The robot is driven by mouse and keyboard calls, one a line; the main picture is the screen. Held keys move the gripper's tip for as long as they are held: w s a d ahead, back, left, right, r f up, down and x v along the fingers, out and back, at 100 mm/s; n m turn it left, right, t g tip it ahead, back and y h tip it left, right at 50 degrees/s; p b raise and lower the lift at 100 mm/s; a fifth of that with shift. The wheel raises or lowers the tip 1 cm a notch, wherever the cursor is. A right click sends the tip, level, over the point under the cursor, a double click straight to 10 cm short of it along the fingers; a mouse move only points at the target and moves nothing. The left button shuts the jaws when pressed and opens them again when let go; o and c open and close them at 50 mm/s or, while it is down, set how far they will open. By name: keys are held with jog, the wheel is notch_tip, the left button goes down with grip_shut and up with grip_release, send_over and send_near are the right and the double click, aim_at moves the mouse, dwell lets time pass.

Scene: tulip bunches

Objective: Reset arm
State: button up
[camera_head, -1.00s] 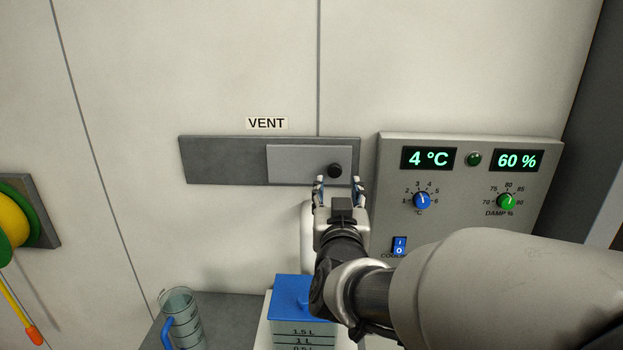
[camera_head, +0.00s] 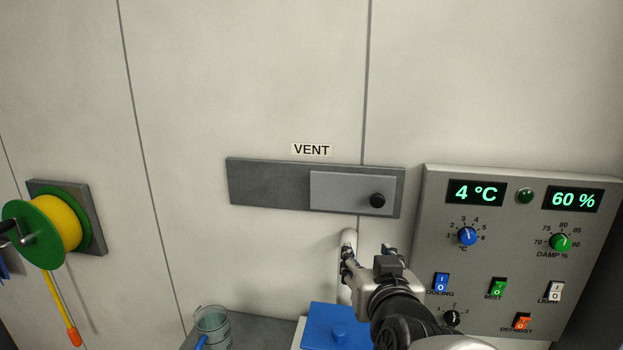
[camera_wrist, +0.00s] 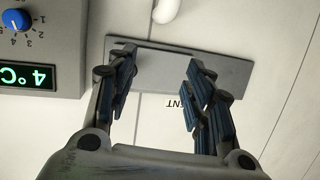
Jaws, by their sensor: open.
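My gripper (camera_head: 368,250) is open and empty in the head view, just below the vent's black knob (camera_head: 377,200) and apart from it. The vent panel (camera_head: 262,184) is a dark grey plate on the wall with a lighter sliding cover (camera_head: 340,190) at its right end. In the wrist view, my gripper (camera_wrist: 158,85) has its two blue-padded fingers spread apart, with the vent panel (camera_wrist: 235,72) behind them. The knob is not clear in the wrist view.
A control panel (camera_head: 510,215) with dials and switches is close on the right. A blue-lidded container (camera_head: 335,320) and a clear jug (camera_head: 212,325) stand below. A yellow and green reel (camera_head: 50,230) hangs on the left.

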jog(key=s+d+f+g, duration=0.1)
jog(key=s+f+g, duration=0.2)
jog(key=s, duration=0.5)
jog(key=s+d+f+g, duration=0.1)
jog(key=s+f+g, duration=0.2)
jog(key=s, duration=0.5)
jog(key=s+d+f+g, duration=0.1)
jog(key=s+f+g, duration=0.3)
jog(key=s, duration=0.5)
jog(key=shift+d+n, duration=0.3)
jog(key=shift+d, duration=0.1)
jog(key=shift+o, duration=0.4)
jog(key=shift+f, duration=0.15)
dwell(0.5)
